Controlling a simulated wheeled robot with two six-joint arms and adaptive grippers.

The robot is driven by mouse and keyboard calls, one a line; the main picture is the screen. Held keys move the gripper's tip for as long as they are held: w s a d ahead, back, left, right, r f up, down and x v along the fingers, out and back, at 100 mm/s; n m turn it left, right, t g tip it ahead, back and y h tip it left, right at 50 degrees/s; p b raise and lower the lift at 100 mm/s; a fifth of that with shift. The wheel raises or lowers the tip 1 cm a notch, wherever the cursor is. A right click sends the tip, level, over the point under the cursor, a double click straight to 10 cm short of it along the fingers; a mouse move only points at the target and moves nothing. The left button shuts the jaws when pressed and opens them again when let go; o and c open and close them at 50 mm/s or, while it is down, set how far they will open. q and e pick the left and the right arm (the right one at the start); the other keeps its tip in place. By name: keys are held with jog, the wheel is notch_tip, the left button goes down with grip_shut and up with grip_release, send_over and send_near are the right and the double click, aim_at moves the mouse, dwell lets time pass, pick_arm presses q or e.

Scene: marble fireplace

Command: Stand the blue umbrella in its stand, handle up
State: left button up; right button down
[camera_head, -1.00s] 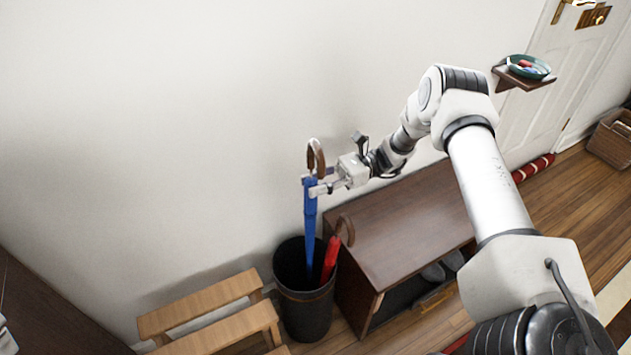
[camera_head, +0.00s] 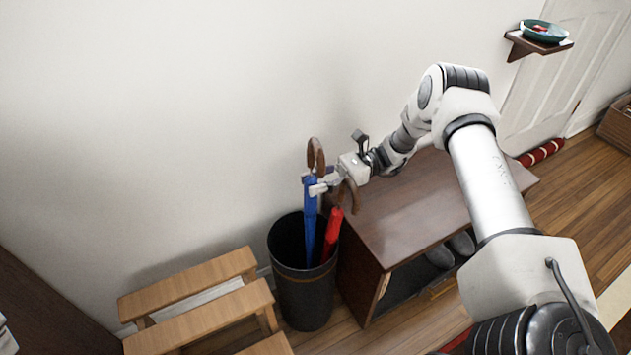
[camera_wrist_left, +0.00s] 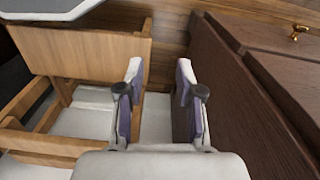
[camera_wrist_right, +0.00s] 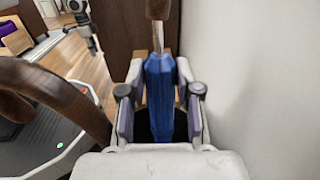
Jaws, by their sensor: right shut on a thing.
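The blue umbrella (camera_head: 310,222) stands upright with its brown hooked handle (camera_head: 316,152) up. Its lower part is inside the black round stand (camera_head: 304,292); the stand's floor is hidden, so I cannot tell whether the tip rests on it. My right gripper (camera_head: 313,186) is shut on the umbrella just below the handle. The right wrist view shows the blue cloth (camera_wrist_right: 160,90) between the fingers. A red umbrella (camera_head: 332,232) with a brown hook leans in the same stand. My left gripper (camera_wrist_left: 157,95) is open and empty in the left wrist view.
A dark wooden shoe bench (camera_head: 420,215) is right of the stand. A light wooden step stool (camera_head: 205,318) is at its left. The wall (camera_head: 170,120) is close behind. A small shelf (camera_head: 540,45) with a bowl is at upper right.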

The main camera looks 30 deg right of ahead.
aim_at(316, 200)
jog(key=shift+f+b, duration=2.7)
jog(key=shift+f, duration=0.4)
jog(key=c, duration=0.7)
grip_release()
jog(key=d, duration=0.4)
jog(key=s+d, duration=0.1)
jog(key=d, duration=0.7)
jog(key=shift+s, duration=0.15)
